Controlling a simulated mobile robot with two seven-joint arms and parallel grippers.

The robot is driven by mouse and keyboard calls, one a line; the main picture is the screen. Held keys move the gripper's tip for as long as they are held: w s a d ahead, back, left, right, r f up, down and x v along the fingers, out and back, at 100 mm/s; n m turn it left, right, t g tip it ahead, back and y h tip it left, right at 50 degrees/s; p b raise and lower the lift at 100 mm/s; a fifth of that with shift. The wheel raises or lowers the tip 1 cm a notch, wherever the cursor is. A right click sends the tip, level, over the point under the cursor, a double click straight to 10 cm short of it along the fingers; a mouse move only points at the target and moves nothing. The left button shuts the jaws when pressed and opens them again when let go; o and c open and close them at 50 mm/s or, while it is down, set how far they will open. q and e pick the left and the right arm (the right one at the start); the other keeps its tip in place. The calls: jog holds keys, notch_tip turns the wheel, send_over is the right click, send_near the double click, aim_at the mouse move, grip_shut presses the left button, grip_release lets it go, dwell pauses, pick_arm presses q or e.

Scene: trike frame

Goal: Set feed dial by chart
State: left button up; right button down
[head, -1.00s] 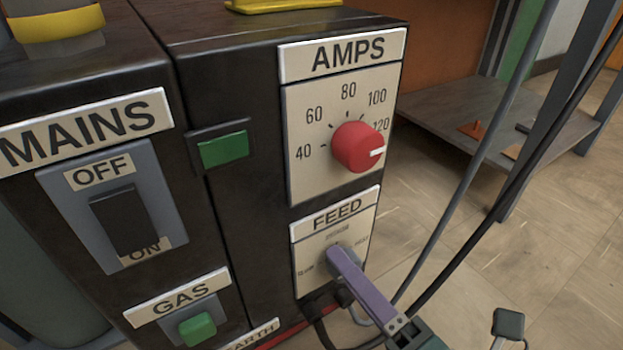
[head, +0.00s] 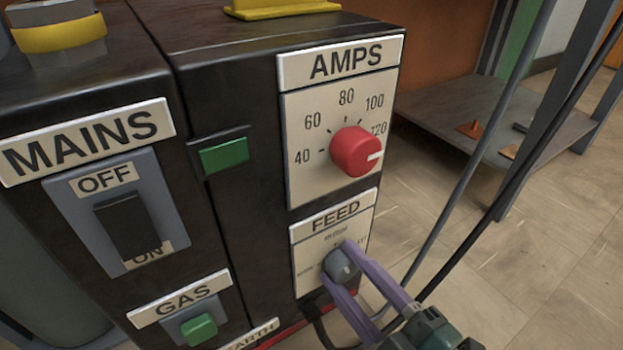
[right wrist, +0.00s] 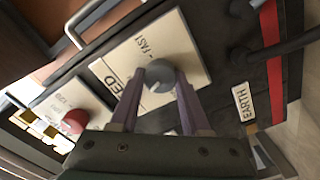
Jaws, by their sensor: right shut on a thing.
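The grey feed dial (head: 341,266) sits on the cream FEED plate (head: 312,257) low on the black machine. My right gripper (head: 342,268) is shut on the dial, with one purple finger on each side of it. In the right wrist view the dial (right wrist: 159,75) shows between the two fingers (right wrist: 158,90), and the word FAST is readable on the plate. The dial's pointer is hard to make out, so I cannot tell its setting. The chart is not seen in these frames. My left gripper is not in view.
Above the dial is the red AMPS knob (head: 356,152), its white mark near 120. The MAINS switch (head: 127,226) and green GAS button (head: 198,328) are to the left. Cables (head: 480,170) hang to the right. A low grey shelf (head: 490,125) stands behind.

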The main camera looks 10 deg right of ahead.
jog(key=m, duration=0.5)
jog(key=shift+r+m, duration=0.1)
jog(key=shift+m, duration=0.2)
jog(key=m, duration=0.5)
jog(key=shift+d, duration=0.1)
jog(key=m, duration=0.5)
jog(key=shift+w+m, duration=0.1)
jog(key=shift+m, duration=0.3)
jog(key=m, duration=0.5)
jog(key=shift+d, duration=0.1)
jog(key=shift+m, duration=0.3)
jog(key=shift+c, duration=1.9)
grip_release()
